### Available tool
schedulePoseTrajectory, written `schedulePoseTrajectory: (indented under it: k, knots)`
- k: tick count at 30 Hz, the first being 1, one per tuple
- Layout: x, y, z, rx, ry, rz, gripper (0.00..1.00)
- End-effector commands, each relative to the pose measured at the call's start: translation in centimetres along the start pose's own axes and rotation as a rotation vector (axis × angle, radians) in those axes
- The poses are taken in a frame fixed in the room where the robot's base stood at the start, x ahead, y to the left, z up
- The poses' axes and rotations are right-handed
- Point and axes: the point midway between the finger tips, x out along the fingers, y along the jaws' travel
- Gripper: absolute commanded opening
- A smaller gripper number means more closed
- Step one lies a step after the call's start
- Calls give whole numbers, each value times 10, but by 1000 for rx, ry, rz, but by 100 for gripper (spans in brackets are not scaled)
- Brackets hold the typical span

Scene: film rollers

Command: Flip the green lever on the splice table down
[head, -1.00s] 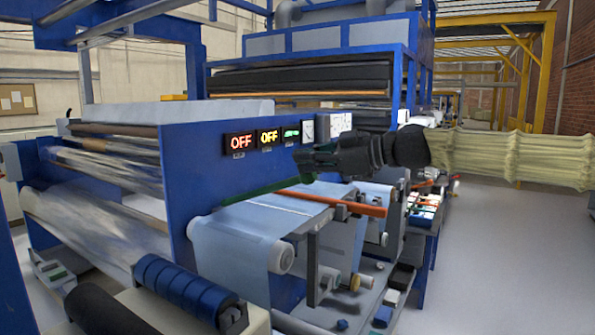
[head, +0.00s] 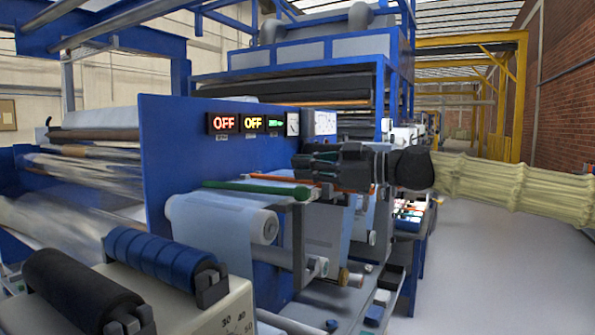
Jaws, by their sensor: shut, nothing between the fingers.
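The green lever (head: 250,187) is a long green bar lying nearly level along the front edge of the splice table, above a light-blue film roll (head: 222,218). Its right end sits at a grey bracket (head: 302,201). My gripper (head: 303,166) comes in from the right, dark and shut with nothing in it. In the picture its tips are just above the right end of the green lever; I cannot tell the gap in depth. An orange lever (head: 325,185) runs behind, partly hidden by the gripper. Most of the splice table top is hidden.
A blue panel (head: 174,160) with red and yellow OFF displays (head: 224,123) and a dial stands behind the lever. Blue and black rollers (head: 150,253) stand front left. Brackets and knobs lie below the gripper. The grey floor (head: 490,260) at right is clear.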

Motion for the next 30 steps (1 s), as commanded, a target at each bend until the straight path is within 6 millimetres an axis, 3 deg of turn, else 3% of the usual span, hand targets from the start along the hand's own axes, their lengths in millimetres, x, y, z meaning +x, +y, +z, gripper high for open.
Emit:
schedulePoseTrajectory:
  k: [3, 15, 30]
  knots:
    - [-3, -7, 15, 0, -1, 2, 0]
    - [-8, -19, 41, 2, -4, 4, 0]
    - [-8, -26, 55, 9, -9, -4, 0]
